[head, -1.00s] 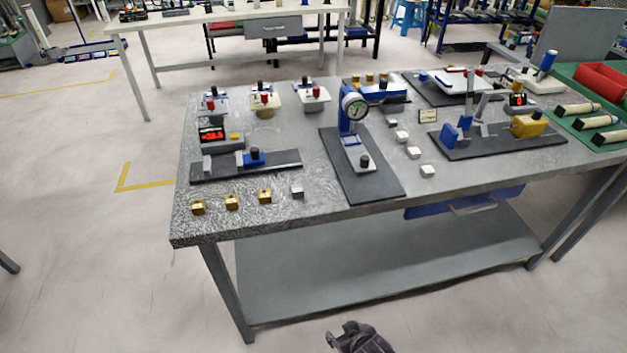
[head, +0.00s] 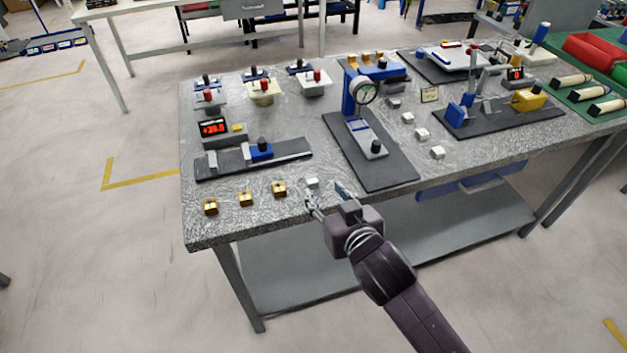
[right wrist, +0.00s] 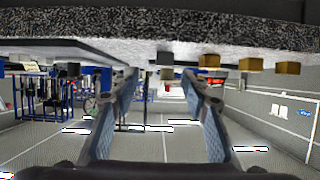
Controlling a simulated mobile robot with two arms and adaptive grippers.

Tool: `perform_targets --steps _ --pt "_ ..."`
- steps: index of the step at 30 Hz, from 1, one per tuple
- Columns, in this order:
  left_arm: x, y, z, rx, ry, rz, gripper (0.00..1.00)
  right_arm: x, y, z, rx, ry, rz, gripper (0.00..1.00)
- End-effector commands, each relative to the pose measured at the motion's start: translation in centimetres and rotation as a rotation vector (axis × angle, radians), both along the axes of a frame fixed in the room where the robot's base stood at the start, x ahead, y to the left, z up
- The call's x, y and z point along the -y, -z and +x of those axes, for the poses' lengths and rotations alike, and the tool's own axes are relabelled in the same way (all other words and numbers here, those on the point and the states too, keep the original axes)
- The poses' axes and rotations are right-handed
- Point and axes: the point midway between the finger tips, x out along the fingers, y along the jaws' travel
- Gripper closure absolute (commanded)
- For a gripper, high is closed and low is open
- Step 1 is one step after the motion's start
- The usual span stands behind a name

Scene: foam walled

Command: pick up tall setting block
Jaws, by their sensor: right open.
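A small grey metal block (head: 312,183) stands near the front edge of the table, just right of a row of brass blocks. Several similar grey blocks, such as one at the front right (head: 437,152), stand right of the dial gauge. No label tells which is the tall setting block. My right gripper (head: 327,199) is open and empty at the front edge, just in front of the first grey block. In the right wrist view, which is upside down, that block (right wrist: 166,73) shows beyond and between the open fingers (right wrist: 163,98). My left gripper is not in view.
Brass blocks (head: 245,198) line the front edge left of the gripper. A dial gauge stand (head: 377,146) on a dark plate stands just right of and behind the grey block. A dark fixture plate (head: 215,169) lies at the left. The table's front edge is close under the gripper.

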Motion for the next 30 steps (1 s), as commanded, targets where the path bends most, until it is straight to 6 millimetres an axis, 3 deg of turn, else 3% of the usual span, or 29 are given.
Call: perform_targets --steps 18,28,30 --pt "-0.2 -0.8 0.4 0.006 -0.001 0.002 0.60 -2.5 2.7 5.6 -0.002 0.001 -0.001 0.58" --pt "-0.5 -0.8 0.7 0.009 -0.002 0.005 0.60 -2.6 2.9 6.0 -0.002 0.000 0.000 0.58" --pt "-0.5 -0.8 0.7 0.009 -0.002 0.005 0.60 -2.6 2.9 6.0 -0.002 0.000 0.000 0.65"
